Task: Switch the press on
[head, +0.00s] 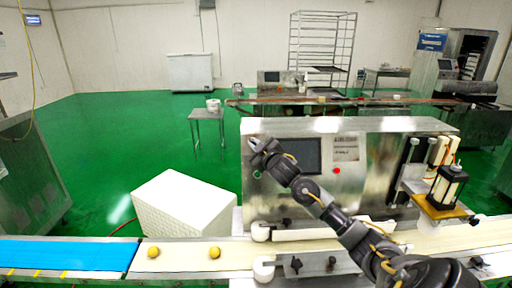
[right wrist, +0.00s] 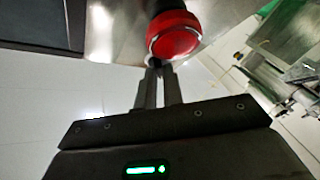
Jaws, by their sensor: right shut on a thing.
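The press is a steel machine (head: 380,126) behind the conveyor, with a dark screen (head: 308,155) on its front. A small red button (head: 336,170) is right of the screen and a green one (head: 257,174) is at the lower left. My right gripper (head: 254,144) is at the panel's upper left, left of the screen. In the right wrist view its fingers (right wrist: 156,72) are close together, shut on a small dark part that is mostly hidden. A large red round knob (right wrist: 173,38) is right at the fingertips. My left gripper is not in view.
A conveyor (head: 185,262) with two yellow balls (head: 154,252) runs along the front, with a blue belt (head: 60,252) at its left. A white crate (head: 184,203) stands behind it. Green floor is open at the left.

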